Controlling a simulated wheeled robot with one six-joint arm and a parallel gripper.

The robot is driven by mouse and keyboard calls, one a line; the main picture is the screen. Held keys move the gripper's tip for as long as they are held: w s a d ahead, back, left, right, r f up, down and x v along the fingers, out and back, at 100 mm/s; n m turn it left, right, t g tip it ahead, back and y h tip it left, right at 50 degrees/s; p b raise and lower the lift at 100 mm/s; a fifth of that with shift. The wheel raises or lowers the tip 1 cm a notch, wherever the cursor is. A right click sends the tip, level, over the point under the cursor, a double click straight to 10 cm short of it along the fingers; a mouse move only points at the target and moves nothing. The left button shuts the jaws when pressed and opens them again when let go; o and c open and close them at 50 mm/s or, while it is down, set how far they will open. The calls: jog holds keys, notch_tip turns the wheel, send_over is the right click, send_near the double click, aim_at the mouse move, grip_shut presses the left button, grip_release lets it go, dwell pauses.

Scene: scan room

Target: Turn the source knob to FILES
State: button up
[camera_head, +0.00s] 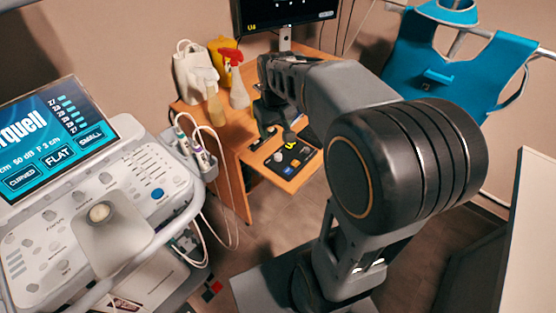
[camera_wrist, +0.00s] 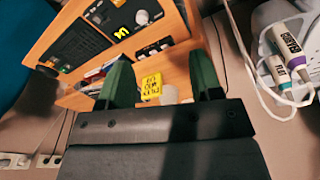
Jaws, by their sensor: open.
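A dark panel (camera_wrist: 125,22) on the orange-brown desk carries a pale round knob (camera_wrist: 142,17) at the top of the wrist view. A small yellow marking (camera_wrist: 121,32) shows beside it; I cannot read a setting or the word FILES. In the head view the desk's front part has a dark panel (camera_head: 295,163) with coloured patches. My gripper (camera_wrist: 160,68) is open, with two green fingers apart and nothing between them in its grip. The knob lies beyond the fingertips, apart from them. In the head view my arm partly hides the desk and gripper.
A dark keypad-like device (camera_wrist: 78,45) and a yellow note (camera_wrist: 152,87) are at the desk. Spray bottles (camera_head: 238,92) and a monitor (camera_head: 285,12) stand behind. An ultrasound console (camera_head: 150,180) with hanging probes and cables (camera_head: 225,200) is left of the desk.

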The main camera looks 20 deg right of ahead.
jog(key=g+b, duration=0.2)
jog(key=b, duration=0.2)
send_over(278, 155)
notch_tip(278, 155, down, 11)
jog(key=shift+n, duration=0.3)
notch_tip(278, 155, down, 13)
jog(key=shift+f+b, duration=0.2)
jog(key=shift+b, duration=0.95)
jog(key=shift+c, duration=0.4)
jog(key=c, duration=0.9)
jog(key=shift+o, duration=0.2)
